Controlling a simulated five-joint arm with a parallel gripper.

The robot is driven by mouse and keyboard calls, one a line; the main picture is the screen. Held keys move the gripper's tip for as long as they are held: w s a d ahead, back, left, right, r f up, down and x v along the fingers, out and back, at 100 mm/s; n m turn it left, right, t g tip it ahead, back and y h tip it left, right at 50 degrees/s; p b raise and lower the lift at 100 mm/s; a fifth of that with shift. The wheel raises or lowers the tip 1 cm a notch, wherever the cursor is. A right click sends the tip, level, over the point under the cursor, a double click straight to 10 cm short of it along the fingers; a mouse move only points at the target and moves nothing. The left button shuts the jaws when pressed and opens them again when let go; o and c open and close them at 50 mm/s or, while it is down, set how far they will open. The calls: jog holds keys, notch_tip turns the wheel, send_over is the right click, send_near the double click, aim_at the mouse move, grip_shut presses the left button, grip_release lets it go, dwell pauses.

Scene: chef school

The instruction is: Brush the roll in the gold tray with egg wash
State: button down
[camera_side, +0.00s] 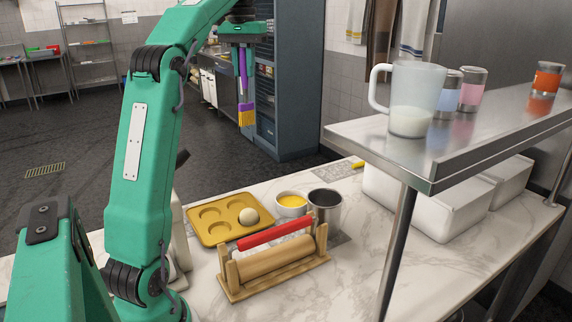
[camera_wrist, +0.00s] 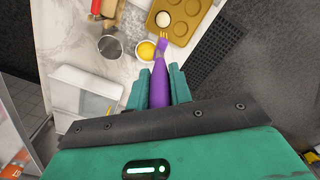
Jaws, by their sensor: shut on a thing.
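My gripper (camera_side: 243,48) is shut on the purple brush (camera_side: 243,68) and holds it upright, tip down, high above and behind the counter. In the wrist view the brush (camera_wrist: 160,80) stands between my two fingers (camera_wrist: 160,74), its yellowish tip pointing away from me. The gold tray (camera_side: 207,233) lies on the counter with round hollows. A pale round roll (camera_side: 249,215) sits in its front right hollow; it also shows in the wrist view (camera_wrist: 163,18). A white bowl of yellow egg wash (camera_side: 291,201) stands right of the tray. The brush is apart from both.
A metal cup (camera_side: 325,205) stands right of the bowl. A wooden rack (camera_side: 278,275) with a rolling pin and a red bar is in front. A steel shelf (camera_side: 450,150) with a jug (camera_side: 412,95) and glasses overhangs white bins (camera_side: 440,215) at right.

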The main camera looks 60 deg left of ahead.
notch_tip(320, 180, down, 20)
jog(key=a, duration=0.1)
jog(key=shift+w+a, duration=0.2)
jog(key=shift+w, duration=0.2)
jog(key=shift+s+f, duration=1.65)
jog(key=shift+f, duration=2.25)
notch_tip(320, 180, up, 8)
jog(key=shift+d, duration=0.35)
